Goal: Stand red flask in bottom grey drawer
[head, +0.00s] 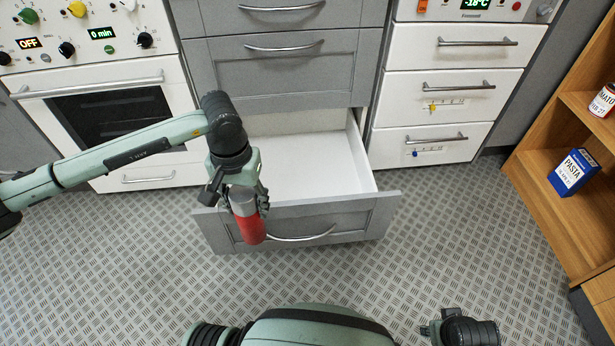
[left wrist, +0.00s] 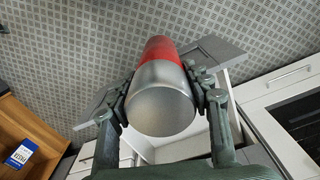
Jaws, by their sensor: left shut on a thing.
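The red flask (head: 249,226) has a red body and a silver end. My left gripper (head: 245,203) is shut on its silver part and holds it slightly tilted, red end down, in front of the drawer face in the head view. In the left wrist view the flask (left wrist: 161,98) sits between the two fingers (left wrist: 163,95). The bottom grey drawer (head: 362,165) is pulled out, and its white inside looks empty where it shows. My arm and gripper hide part of its left side. My right gripper (head: 440,328) shows only in part at the lower edge.
Closed grey drawers (head: 283,70) stand above the open one. A white oven (head: 110,105) is at left and a white drawer unit (head: 440,95) at right. A wooden shelf (head: 545,205) holds a blue pasta box (head: 574,172) and a can (head: 603,101). The patterned floor (head: 450,240) in front is clear.

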